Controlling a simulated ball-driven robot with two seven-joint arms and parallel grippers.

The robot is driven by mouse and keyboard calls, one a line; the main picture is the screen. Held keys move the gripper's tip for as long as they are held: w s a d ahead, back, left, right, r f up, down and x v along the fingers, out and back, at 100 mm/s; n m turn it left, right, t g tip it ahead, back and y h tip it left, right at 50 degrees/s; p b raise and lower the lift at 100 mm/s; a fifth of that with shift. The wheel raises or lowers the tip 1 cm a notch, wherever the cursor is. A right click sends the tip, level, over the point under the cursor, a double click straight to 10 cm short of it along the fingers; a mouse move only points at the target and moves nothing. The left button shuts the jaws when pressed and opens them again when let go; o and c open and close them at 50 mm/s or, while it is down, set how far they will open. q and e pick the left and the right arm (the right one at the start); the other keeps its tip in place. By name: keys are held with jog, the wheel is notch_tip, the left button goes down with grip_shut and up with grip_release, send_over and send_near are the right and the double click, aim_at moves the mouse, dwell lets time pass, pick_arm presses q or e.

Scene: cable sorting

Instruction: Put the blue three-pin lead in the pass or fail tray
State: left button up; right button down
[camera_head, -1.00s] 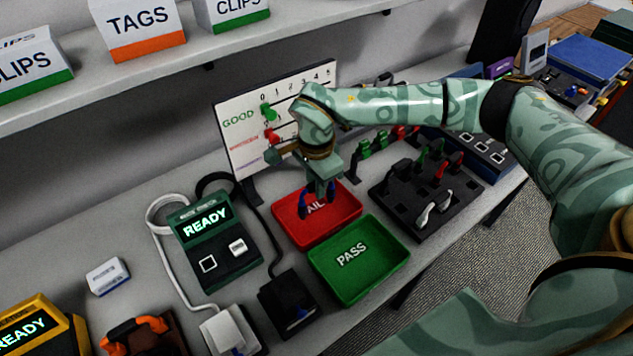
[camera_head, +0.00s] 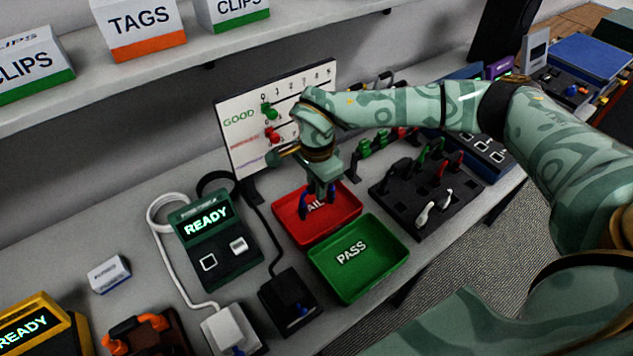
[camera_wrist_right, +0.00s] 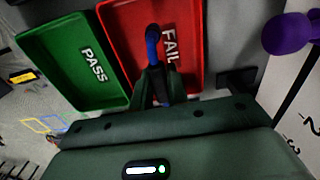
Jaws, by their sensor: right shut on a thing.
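The red FAIL tray (camera_head: 343,232) lies on the bench beside the green PASS tray (camera_head: 375,283). My right gripper (camera_head: 320,190) is over the back part of the FAIL tray, pointing down. In the right wrist view the blue lead (camera_wrist_right: 152,42) stands out from the fingers in front of the red tray (camera_wrist_right: 120,20). I cannot tell whether the lead touches the tray floor. The lead's pins are not clear. My left gripper is not in view.
A READY tester (camera_head: 215,240) stands left of the trays, with a black socket block (camera_head: 290,300) in front. A white board with pegs (camera_head: 240,120) stands behind. A black rack of leads (camera_head: 400,200) is to the right. The PASS tray is empty.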

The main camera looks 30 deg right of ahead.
jog(key=shift+f, duration=0.5)
dwell(1.0)
jog(key=c, duration=0.7)
grip_release()
notch_tip(320, 180, up, 8)
jog(key=p, duration=0.7)
jog(key=shift+r, duration=0.1)
